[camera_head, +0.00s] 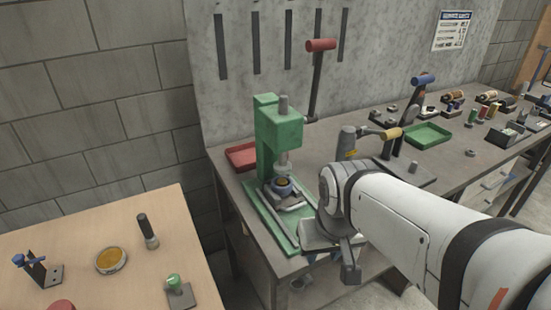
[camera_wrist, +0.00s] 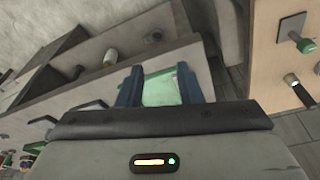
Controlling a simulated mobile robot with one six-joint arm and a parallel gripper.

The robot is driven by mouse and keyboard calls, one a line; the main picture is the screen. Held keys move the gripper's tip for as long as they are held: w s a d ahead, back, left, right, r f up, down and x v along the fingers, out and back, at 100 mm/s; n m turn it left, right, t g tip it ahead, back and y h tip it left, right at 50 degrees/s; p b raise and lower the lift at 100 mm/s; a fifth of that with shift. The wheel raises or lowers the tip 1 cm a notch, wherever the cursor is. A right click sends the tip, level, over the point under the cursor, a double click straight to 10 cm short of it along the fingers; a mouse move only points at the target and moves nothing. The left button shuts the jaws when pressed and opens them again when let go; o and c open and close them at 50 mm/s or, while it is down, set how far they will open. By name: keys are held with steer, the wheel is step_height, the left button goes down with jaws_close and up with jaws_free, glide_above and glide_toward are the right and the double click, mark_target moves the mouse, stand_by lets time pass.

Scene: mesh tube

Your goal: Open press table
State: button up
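The green press (camera_head: 279,130) stands upright on the grey workbench, with a red-handled lever (camera_head: 319,60) at its right. Its table (camera_head: 289,203), on a green base plate (camera_head: 262,218), carries a dark ring-like part (camera_head: 282,187) under the ram. My gripper is in front of and to the right of the press in the head view, partly hidden by my wrist. In the wrist view my gripper (camera_wrist: 158,84) has its two dark fingers apart. A green surface (camera_wrist: 160,95) shows between them; I cannot tell whether they touch it.
A red tray (camera_head: 241,156) lies left behind the press. A blue-handled lever device (camera_head: 415,105) and a green tray (camera_head: 428,134) stand to the right. A light wooden table (camera_head: 75,250) with small parts is at the lower left. Bare floor separates the wooden table and workbench.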

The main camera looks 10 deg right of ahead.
steer(key=w+r+m+p, duration=0.35)
steer(key=w+m, duration=0.25)
steer(key=w, duration=0.3)
steer(key=m+p, duration=0.4)
steer(key=m, duration=0.4)
glide_toward(296, 206)
steer(key=shift+g+y, duration=0.3)
steer(key=shift+g, duration=0.1)
steer(key=f, duration=0.2)
steer(key=w+f, duration=0.1)
steer(key=f, duration=0.2)
steer(key=w+f, duration=0.1)
steer(key=f, duration=0.1)
steer(key=shift+f, duration=0.3)
steer(key=shift+c, duration=0.2)
jaws_close()
steer(key=shift+s, duration=0.1)
